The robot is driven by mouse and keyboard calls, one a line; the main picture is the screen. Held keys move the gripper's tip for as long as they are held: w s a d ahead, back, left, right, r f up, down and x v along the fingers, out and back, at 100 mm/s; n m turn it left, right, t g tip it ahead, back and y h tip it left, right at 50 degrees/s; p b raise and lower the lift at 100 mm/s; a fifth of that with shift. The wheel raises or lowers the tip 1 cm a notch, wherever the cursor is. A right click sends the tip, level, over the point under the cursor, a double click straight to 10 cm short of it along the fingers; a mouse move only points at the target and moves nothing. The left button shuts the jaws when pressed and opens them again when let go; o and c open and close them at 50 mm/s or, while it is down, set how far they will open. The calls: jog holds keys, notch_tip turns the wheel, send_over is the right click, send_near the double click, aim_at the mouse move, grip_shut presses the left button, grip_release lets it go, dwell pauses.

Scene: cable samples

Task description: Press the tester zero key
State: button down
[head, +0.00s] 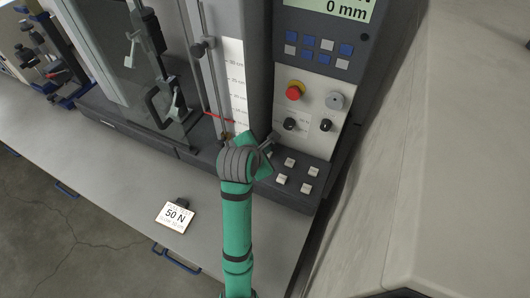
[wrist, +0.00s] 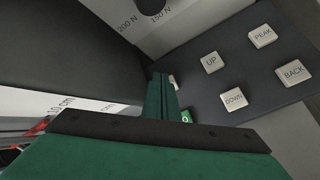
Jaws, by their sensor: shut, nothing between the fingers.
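The tester (head: 255,70) stands on the bench, with a key block (head: 299,176) at its front right foot. The wrist view shows the keys UP (wrist: 211,62), DOWN (wrist: 234,98), PEAK (wrist: 262,36) and BACK (wrist: 292,72). No key there is fully readable as zero. Left of UP and DOWN, a pale key edge (wrist: 173,81) and a small patch with an "O" (wrist: 186,117) are mostly hidden by my fingers. My gripper (head: 268,146) is shut and empty over the left end of the key block, its tip close to these; I cannot tell if it touches.
Above the keys are a red stop button (head: 295,91), black knobs (head: 289,124) and a display (head: 335,8) reading 0 mm. A "50 N" card (head: 175,216) lies on the bench (head: 120,190) left of my arm. A pale wall-like surface (head: 440,130) stands at right.

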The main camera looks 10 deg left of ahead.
jog(key=shift+d+f, duration=0.1)
jog(key=shift+d, duration=0.2)
jog(key=shift+a+f, duration=0.15)
jog(key=shift+f, duration=0.2)
dwell(0.4)
jog(key=shift+w+r, duration=0.1)
jog(key=shift+r, duration=0.7)
jog(key=shift+r, duration=3)
jog(key=shift+a, duration=0.1)
